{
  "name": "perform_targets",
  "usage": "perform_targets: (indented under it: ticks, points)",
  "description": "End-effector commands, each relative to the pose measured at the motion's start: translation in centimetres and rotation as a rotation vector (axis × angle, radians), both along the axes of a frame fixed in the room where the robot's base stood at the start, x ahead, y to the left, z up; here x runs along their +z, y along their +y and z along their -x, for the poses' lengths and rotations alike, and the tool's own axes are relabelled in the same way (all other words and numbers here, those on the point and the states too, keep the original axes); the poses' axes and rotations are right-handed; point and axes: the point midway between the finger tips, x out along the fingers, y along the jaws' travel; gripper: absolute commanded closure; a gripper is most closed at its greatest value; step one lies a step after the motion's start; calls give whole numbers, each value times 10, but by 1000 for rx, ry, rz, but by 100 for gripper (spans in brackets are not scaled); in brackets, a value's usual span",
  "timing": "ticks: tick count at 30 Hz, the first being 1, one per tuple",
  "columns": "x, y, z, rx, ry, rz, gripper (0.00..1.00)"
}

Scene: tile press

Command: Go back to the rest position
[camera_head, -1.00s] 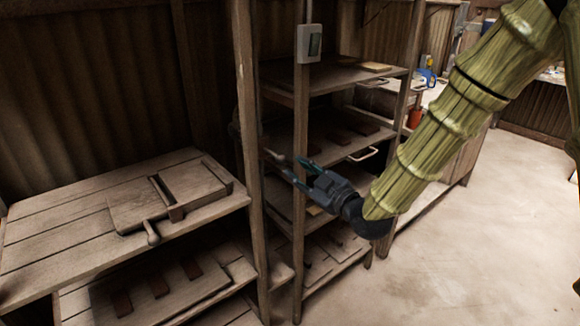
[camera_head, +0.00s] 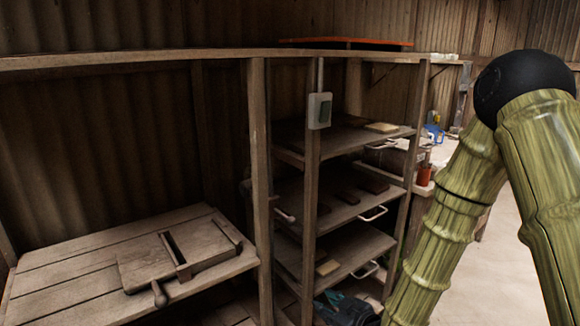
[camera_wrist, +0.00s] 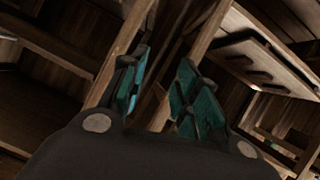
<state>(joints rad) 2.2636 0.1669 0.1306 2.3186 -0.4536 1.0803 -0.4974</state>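My gripper (camera_wrist: 160,85) shows in the wrist view with its two teal-padded fingers apart and nothing between them. In the head view my gripper (camera_head: 340,302) is low at the bottom edge, in front of the lower part of the shelf rack, and partly cut off by the frame. My bamboo-like arm fills the right side of the head view, bent at a black joint. The wooden tile press (camera_head: 178,254) lies on the left table, away from my gripper.
The wooden table (camera_head: 75,283) is at the left. The shelf rack (camera_head: 340,208) holds dark tiles and a pale block (camera_head: 381,127). A wooden post (camera_head: 260,180) stands between them. A switch box (camera_head: 320,110) hangs on another post. Pale floor (camera_head: 500,250) is clear at the right.

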Motion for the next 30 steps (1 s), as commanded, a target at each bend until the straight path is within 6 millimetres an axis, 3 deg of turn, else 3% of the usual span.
perform_targets:
  ticks: [1,6,11,15,21,24,27,30]
  points:
    - [-24,-6,16,-29,82,0,69]
    - [-97,-30,75,-148,341,-1,69]
    - [-154,-54,142,-276,574,10,69]
    - [-192,-75,208,-398,768,29,69]
    - [-225,-102,303,-579,1006,72,69]
    - [-232,-113,339,-651,1087,94,69]
    - [-236,-117,362,-699,1138,108,69]
    - [-238,-120,373,-722,1162,115,69]
